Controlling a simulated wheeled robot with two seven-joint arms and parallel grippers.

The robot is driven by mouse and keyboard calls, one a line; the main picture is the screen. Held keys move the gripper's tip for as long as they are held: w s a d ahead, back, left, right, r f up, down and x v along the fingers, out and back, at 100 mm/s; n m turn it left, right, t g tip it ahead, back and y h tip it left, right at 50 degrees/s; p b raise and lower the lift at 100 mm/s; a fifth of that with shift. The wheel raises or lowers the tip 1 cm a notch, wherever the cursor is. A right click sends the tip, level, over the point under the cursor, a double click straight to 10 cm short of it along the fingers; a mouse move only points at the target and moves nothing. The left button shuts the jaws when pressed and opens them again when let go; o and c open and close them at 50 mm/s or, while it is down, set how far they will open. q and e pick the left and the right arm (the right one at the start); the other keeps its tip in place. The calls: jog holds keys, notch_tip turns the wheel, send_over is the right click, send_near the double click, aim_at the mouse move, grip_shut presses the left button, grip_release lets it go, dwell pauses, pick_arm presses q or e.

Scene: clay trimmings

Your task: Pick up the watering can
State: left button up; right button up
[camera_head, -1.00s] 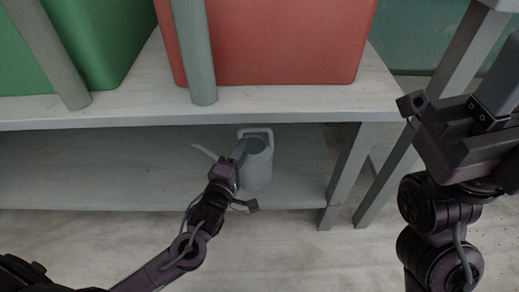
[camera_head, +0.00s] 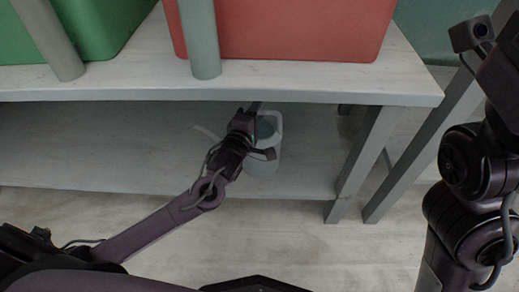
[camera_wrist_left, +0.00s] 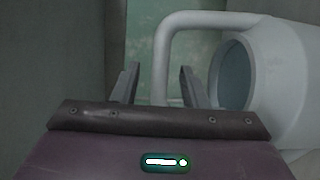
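The pale grey watering can (camera_head: 265,158) stands on the lower shelf, partly hidden behind my left gripper (camera_head: 254,110). Its thin spout (camera_head: 207,133) shows to the left of the gripper. In the left wrist view the can's body (camera_wrist_left: 285,75) is at the right, with its dark opening facing left. Its looped handle (camera_wrist_left: 163,50) runs down between the two fingers of my left gripper (camera_wrist_left: 159,68). The fingers are apart, with visible gaps beside the handle. My right arm is at the right edge of the head view; its fingers are out of frame.
The upper shelf board (camera_head: 300,88) overhangs the can closely. A red bin (camera_head: 290,30) and a green bin (camera_head: 90,25) stand on it. A shelf leg (camera_head: 360,160) is right of the can. The lower shelf (camera_head: 90,150) is bare to the left.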

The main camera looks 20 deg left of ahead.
pick_arm(q)
grip_shut()
dwell(1.4)
jog(key=shift+r, duration=0.25)
